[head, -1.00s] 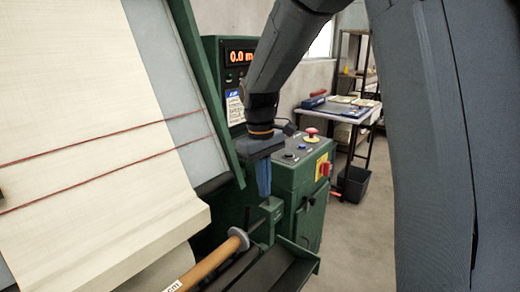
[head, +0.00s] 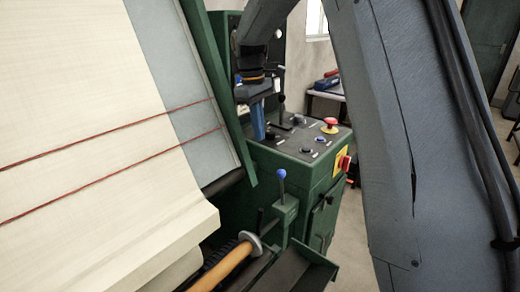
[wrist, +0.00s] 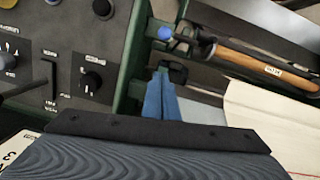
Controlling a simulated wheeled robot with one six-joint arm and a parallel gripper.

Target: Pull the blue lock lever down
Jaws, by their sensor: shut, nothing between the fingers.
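The blue lock lever (head: 282,174) has a round blue knob on a thin rod. It stands upright on a small green block at the machine's front corner in the head view. Its blue knob also shows in the wrist view (wrist: 165,33), near the roller's end. My gripper (head: 259,134) has blue fingers pointing down, shut and empty. It is above and to the left of the knob in the head view, apart from it, in front of the control panel. In the wrist view the shut fingers (wrist: 161,86) are below the knob in the picture.
The green control box (head: 300,142) carries knobs, a red emergency button (head: 329,126) and a red switch. The wooden roller (head: 224,268) lies beside the lever block. Cream cloth (head: 90,120) with two red lines covers the sloped board at left.

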